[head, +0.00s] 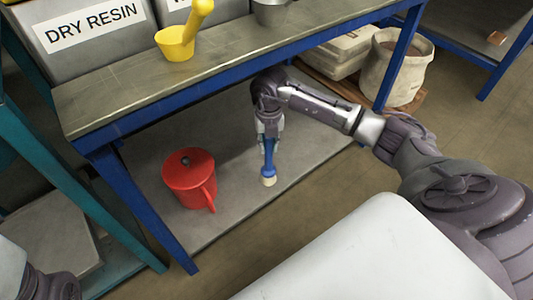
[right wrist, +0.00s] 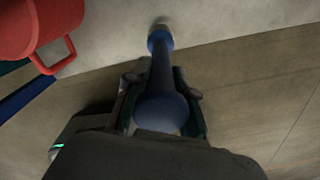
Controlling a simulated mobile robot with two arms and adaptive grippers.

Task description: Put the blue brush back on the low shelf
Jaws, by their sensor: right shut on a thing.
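The blue brush (head: 268,160) hangs upright, with its pale bristle end pointing down, over the low shelf (head: 235,205) under the bench. My right gripper (head: 269,135) is shut on the upper part of its handle. In the right wrist view the blue brush (right wrist: 161,85) runs between the fingers of my right gripper (right wrist: 160,95), and its far end shows against the grey shelf (right wrist: 215,22). I cannot tell whether the bristles touch the shelf. My left gripper is not in view; only part of my left arm shows at the lower left.
A red lidded jug (head: 188,178) stands on the low shelf, left of the brush. The blue-framed bench top (head: 230,62) is above, carrying a yellow scoop cup (head: 175,45). A blue bench leg (head: 400,60) and a whitish bucket (head: 393,75) are to the right.

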